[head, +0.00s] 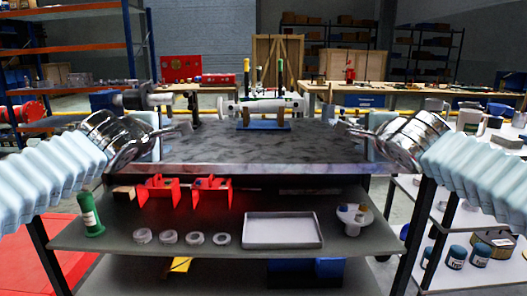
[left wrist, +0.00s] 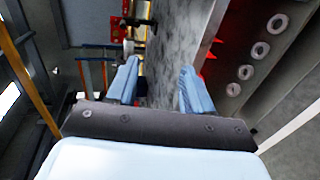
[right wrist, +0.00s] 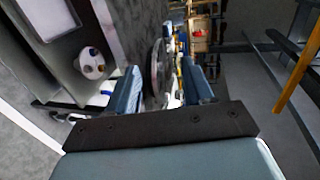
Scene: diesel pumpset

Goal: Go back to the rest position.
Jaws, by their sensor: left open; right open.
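My left gripper (head: 172,131) is at the left end of the grey table top (head: 205,150) in the head view. Its two blue fingers (left wrist: 158,88) stand apart in the left wrist view, with nothing between them. My right gripper (head: 352,129) is at the right end of the table top. Its fingers (right wrist: 165,90) also stand apart and hold nothing. A white cylindrical pump part (head: 262,105) lies on a blue stand (head: 263,125) at the back of the table, between the grippers and apart from both.
A side rack (head: 445,225) stands at right, an orange-and-blue rack (head: 70,47) at left. The table's front middle is clear.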

